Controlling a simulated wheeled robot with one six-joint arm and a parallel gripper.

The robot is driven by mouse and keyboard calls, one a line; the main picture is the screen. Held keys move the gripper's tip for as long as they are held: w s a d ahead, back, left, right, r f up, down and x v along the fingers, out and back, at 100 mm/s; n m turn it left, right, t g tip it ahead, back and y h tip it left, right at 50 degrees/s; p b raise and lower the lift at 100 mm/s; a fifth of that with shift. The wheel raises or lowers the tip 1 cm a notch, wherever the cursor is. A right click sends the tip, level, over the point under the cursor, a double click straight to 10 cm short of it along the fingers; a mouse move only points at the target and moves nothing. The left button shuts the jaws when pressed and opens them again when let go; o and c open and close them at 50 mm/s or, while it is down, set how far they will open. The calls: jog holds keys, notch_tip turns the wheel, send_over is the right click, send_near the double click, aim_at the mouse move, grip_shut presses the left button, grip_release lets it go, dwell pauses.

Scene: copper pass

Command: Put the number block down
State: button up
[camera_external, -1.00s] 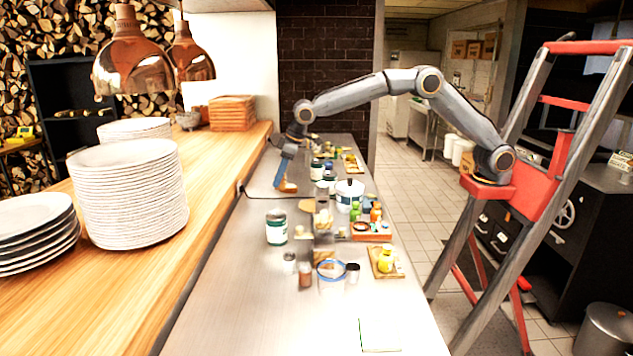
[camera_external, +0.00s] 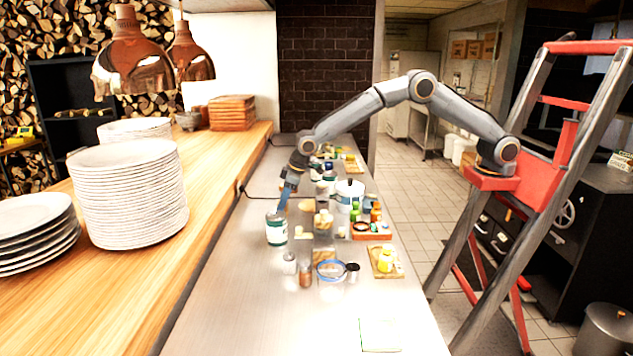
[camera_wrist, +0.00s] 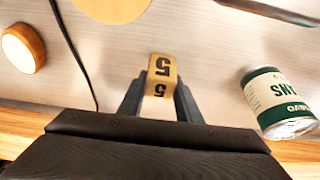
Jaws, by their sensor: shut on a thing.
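The number block (camera_wrist: 160,77), a small tan wooden cube with a black 5 on its visible faces, is between the two fingers of my gripper (camera_wrist: 159,88) in the wrist view. My gripper is shut on it. In the external view my gripper (camera_external: 282,206) points down over the steel counter (camera_external: 240,290), just behind a green-and-white can (camera_external: 276,230). I cannot make out the block there, and whether it touches the counter is unclear. The can also shows to the right of the block in the wrist view (camera_wrist: 275,102), apart from it.
In the wrist view a round wooden-sided object (camera_wrist: 22,48) and a dark cable (camera_wrist: 82,62) lie to the left. Several jars and containers, including a white pot (camera_external: 349,190), crowd the counter's right side. The counter's near left is clear. Plate stacks (camera_external: 130,195) stand on the wooden ledge.

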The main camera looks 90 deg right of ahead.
jog(key=shift+f, duration=0.1)
jog(key=o, duration=1)
jog(key=shift+o, duration=0.2)
jog(key=shift+r, duration=0.3)
jog(key=b+v, duration=0.3)
jog(key=v, duration=0.8)
jog(key=shift+s+r, duration=0.25)
jog(key=shift+r, duration=0.05)
